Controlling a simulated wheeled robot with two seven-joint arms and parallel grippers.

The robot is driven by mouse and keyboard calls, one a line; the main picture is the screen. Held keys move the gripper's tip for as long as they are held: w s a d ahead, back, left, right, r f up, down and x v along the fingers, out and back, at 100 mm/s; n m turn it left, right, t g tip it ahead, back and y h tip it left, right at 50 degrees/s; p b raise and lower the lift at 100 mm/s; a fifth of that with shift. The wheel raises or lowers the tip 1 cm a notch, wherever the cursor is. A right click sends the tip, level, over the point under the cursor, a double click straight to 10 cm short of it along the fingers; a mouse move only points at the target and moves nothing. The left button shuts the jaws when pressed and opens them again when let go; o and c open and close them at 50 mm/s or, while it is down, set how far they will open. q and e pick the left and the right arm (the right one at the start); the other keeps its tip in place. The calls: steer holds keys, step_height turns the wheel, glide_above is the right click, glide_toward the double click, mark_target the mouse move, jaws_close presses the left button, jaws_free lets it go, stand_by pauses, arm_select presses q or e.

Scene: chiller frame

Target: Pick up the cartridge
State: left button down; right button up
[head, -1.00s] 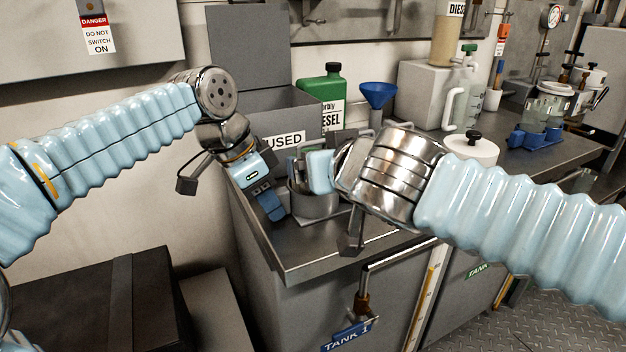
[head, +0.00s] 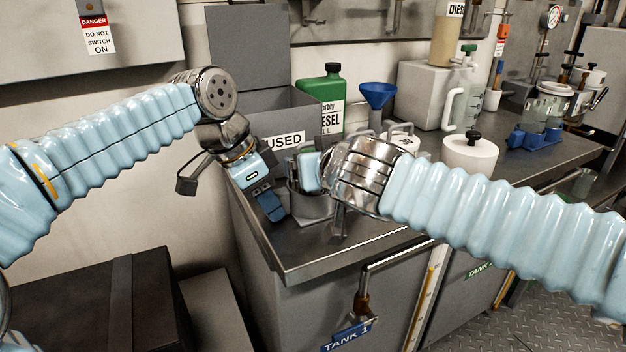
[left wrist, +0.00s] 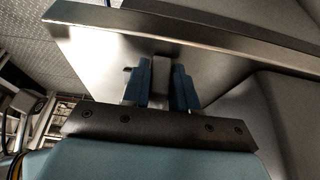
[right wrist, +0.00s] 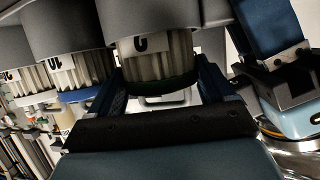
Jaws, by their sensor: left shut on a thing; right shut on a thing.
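The cartridge (right wrist: 155,62) has a pleated pale body, a dark band and a grey wide part, and it lies between the fingers of my right gripper (right wrist: 160,90) in the right wrist view. That gripper is shut on it; the head view hides its fingertips. A grey metal cup (head: 313,208) stands on the counter just below the right gripper; I cannot tell whether the cartridge touches it. My left gripper (head: 268,203) points down beside this cup. In the left wrist view its blue fingers close on a grey bar (left wrist: 160,70), whose ends are partly hidden.
More labelled pleated cartridges (right wrist: 75,68) stand beside the held one. On the counter (head: 300,262) are a grey USED bin (head: 262,112), a green bottle (head: 322,95), a blue funnel (head: 377,93) and a white lidded pot (head: 470,152).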

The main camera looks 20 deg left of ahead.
step_height(320, 180, up, 18)
stand_by(0.6)
arm_select(q)
steer(key=c, duration=0.8)
jaws_free()
